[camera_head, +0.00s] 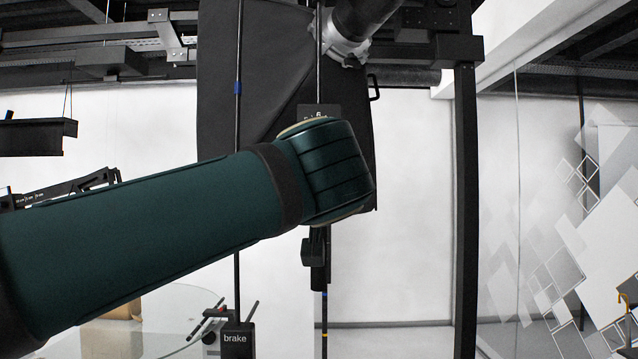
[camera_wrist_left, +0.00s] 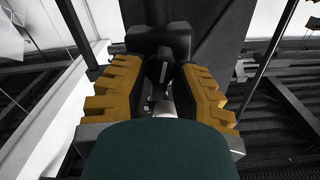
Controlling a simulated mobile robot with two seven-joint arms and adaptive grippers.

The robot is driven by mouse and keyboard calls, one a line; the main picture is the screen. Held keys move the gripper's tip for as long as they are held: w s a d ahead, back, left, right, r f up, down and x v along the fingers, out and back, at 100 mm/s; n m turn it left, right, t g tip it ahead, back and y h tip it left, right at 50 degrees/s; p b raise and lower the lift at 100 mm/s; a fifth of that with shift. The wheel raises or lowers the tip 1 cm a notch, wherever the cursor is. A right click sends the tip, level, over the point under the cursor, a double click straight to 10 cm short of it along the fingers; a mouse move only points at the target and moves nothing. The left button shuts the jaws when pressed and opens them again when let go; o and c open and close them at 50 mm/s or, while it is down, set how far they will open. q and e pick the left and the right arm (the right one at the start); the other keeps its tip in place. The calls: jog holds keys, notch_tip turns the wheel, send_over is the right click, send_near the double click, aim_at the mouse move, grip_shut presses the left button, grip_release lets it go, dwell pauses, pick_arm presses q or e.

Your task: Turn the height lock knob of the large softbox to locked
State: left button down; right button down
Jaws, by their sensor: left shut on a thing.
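The large softbox (camera_head: 222,110) is a black fabric panel at the top middle of the head view, behind a thin black pole. In the left wrist view, my left gripper (camera_wrist_left: 160,72) has its two yellow ridged fingers closed around a small dark knob (camera_wrist_left: 163,70) on a black clamp block (camera_wrist_left: 158,42). The knob sits between the fingers, and its lock marking cannot be read. In the head view my dark green left arm crosses from the left and covers part of the softbox and pole. My left gripper cannot be made out there. My right gripper is in neither view.
A black box marked "brake" (camera_head: 237,341) hangs on a pole at the bottom. A dark upright post (camera_head: 466,200) stands right of the softbox. A glass wall (camera_head: 560,180) with white diamond shapes is at the far right. A round glass turntable (camera_head: 165,310) lies at the lower left.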

pick_arm(q)
jog(key=m, duration=0.3)
jog(key=shift+m, duration=0.4)
jog(key=m, duration=0.3)
jog(key=shift+m, duration=0.3)
jog(key=m, duration=0.3)
jog(key=shift+d+f+m+p, duration=0.1)
jog(key=shift+m+p, duration=0.2)
jog(key=shift+p, duration=0.05)
jog(key=shift+f+m+p, duration=0.15)
jog(key=shift+m+p, duration=0.45)
jog(key=shift+m, duration=1.5)
jog(key=c, duration=1)
grip_release()
jog(key=shift+w+d, duration=0.1)
jog(key=shift+w, duration=0.05)
